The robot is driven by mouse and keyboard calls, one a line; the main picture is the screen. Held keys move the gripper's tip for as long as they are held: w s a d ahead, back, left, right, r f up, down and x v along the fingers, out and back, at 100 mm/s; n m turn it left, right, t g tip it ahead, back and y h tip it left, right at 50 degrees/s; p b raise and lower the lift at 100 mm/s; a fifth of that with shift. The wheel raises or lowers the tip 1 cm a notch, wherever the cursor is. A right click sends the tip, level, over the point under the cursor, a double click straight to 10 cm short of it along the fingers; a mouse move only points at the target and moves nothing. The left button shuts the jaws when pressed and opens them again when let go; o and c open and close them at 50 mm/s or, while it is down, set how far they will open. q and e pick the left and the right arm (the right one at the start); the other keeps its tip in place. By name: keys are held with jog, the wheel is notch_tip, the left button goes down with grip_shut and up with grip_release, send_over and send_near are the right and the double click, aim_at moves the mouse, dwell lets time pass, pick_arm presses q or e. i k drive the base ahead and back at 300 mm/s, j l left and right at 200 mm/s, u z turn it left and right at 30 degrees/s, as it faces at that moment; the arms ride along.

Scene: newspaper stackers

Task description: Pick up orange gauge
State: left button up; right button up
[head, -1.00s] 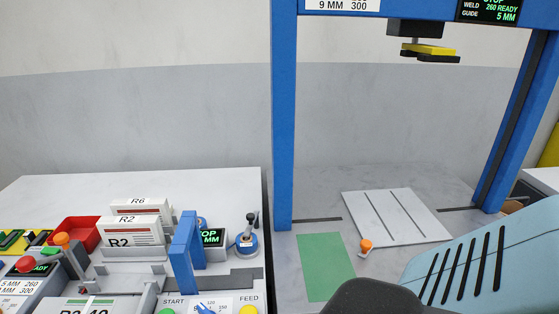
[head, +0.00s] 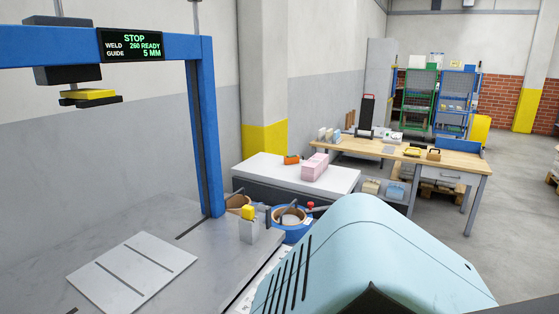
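A small orange object (head: 292,159), which looks like the orange gauge, lies on the white-topped bench (head: 262,167) beyond the blue frame. It is left of a pink stack (head: 315,167) and apart from it. It is small in the picture, so its details cannot be read. A light-blue link of my arm fills the lower right of the head view. Neither gripper shows.
A blue frame (head: 209,130) with a display (head: 130,45) stands over a grey plate (head: 132,270) at left. Blue and brown tape rolls and a yellow-topped block (head: 248,228) sit at the near table's edge. A wooden workbench (head: 450,158) stands farther right, with open floor beside it.

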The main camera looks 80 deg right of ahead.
aim_at(295, 159)
jog(key=z, duration=2.65)
